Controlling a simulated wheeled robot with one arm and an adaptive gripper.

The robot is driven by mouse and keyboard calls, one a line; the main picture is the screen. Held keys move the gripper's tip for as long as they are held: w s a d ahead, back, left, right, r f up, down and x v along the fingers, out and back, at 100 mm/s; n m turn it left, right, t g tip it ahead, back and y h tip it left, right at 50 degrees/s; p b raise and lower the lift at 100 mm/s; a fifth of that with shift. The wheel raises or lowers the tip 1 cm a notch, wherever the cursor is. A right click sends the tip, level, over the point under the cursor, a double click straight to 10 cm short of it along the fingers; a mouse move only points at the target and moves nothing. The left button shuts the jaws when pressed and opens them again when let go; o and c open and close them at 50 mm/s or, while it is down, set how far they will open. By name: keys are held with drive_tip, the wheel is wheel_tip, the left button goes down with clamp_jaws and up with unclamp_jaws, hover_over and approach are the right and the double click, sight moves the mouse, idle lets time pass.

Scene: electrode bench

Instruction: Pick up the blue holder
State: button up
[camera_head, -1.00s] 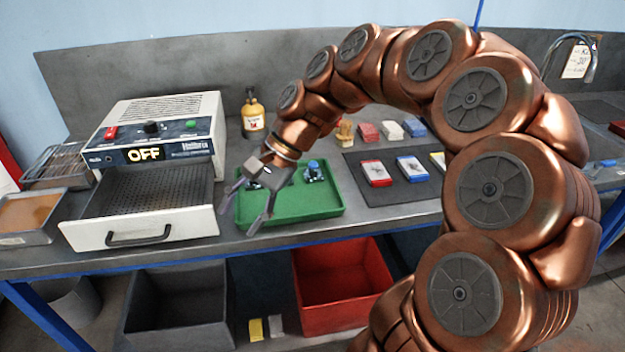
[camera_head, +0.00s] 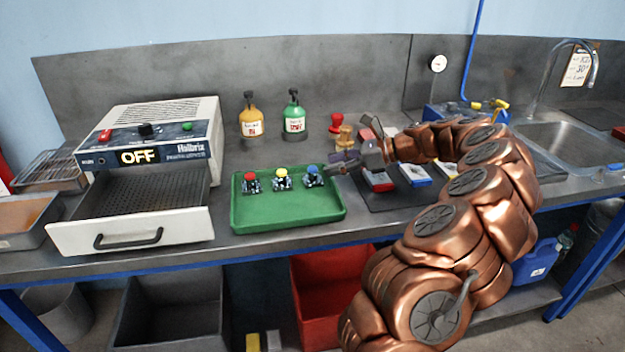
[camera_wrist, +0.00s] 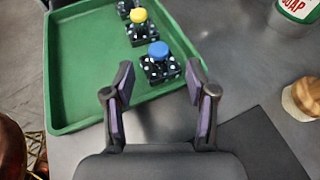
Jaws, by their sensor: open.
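The blue holder (camera_head: 313,176) is a black base with a blue knob on top. It stands at the right end of the green tray (camera_head: 290,219), to the right of the yellow holder (camera_head: 282,180) and the red holder (camera_head: 251,183). In the wrist view the blue holder (camera_wrist: 159,62) stands upright beyond and between my open fingers, and the yellow holder (camera_wrist: 142,28) is farther off. My gripper (camera_head: 350,148) is open and empty, just right of the tray's right end. In the wrist view my gripper (camera_wrist: 158,100) does not touch the blue holder.
A dark mat with red (camera_head: 377,181) and blue (camera_head: 414,172) boxes lies right of the tray. Behind stand a yellow bottle (camera_head: 251,118), a green bottle (camera_head: 294,118) and a brush-like item (camera_head: 345,138). The oven (camera_head: 150,135) with its drawer out is at left.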

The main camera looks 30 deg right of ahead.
sight(313, 167)
drive_tip(key=x, duration=0.6)
drive_tip(key=shift+w+a+f+p, duration=0.1)
drive_tip(key=shift+a+p, duration=0.1)
drive_tip(key=shift+p, duration=0.1)
clamp_jaws()
idle(0.4)
